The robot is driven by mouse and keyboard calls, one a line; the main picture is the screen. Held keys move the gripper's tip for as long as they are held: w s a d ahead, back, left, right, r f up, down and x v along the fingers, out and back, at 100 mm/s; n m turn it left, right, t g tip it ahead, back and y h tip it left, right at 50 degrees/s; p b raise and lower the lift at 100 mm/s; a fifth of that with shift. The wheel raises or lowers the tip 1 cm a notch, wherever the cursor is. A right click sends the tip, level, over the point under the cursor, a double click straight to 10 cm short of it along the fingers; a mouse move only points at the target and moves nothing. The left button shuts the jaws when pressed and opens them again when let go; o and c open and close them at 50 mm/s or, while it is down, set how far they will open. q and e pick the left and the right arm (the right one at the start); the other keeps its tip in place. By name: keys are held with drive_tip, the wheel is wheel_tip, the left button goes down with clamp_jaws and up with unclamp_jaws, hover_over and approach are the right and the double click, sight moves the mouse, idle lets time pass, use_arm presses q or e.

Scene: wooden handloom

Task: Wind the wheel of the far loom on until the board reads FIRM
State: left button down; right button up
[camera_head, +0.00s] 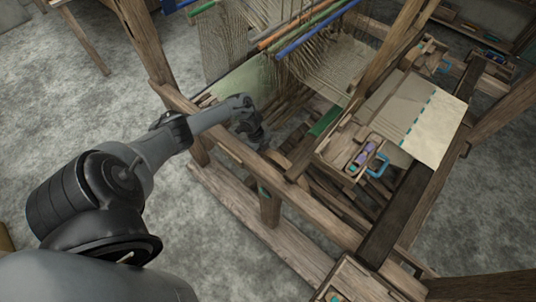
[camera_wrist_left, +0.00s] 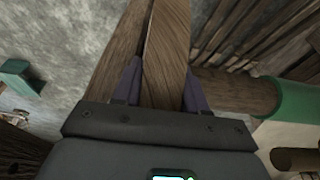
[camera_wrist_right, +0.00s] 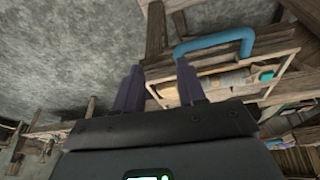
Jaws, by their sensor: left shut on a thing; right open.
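My left gripper (camera_head: 258,138) reaches in over the side of the wooden loom, low among its beams and bars. In the left wrist view its dark fingers (camera_wrist_left: 163,82) are shut on a flat wooden bar (camera_wrist_left: 168,40), one finger on each side. I cannot tell for sure whether this bar belongs to the wheel; no whole wheel shows. A round wooden beam with a green end (camera_wrist_left: 285,98) lies just right of it. My right gripper (camera_wrist_right: 158,75) is open and empty, and is outside the head view. No board with readable words is in view.
Cloth and warp threads (camera_head: 335,65) hang at the loom's top, with coloured rods (camera_head: 315,35). A wooden box with a blue handle (camera_head: 377,165) sits at the right; a blue handle (camera_wrist_right: 215,42) shows before my right gripper. Bare grey floor (camera_head: 215,245) lies in front.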

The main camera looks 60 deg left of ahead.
use_arm(q)
drive_tip(key=c, duration=0.7)
unclamp_jaws()
drive_tip(key=shift+d, duration=0.1)
drive_tip(key=shift+r, duration=0.1)
drive_tip(key=shift+r, duration=0.3)
drive_tip(key=p+v, duration=0.2)
drive_tip(key=v, duration=0.6)
drive_tip(key=shift+a+r, duration=0.3)
drive_tip(key=shift+r, duration=0.05)
drive_tip(key=shift+s+a+r, duration=0.1)
drive_tip(key=shift+r, duration=0.55)
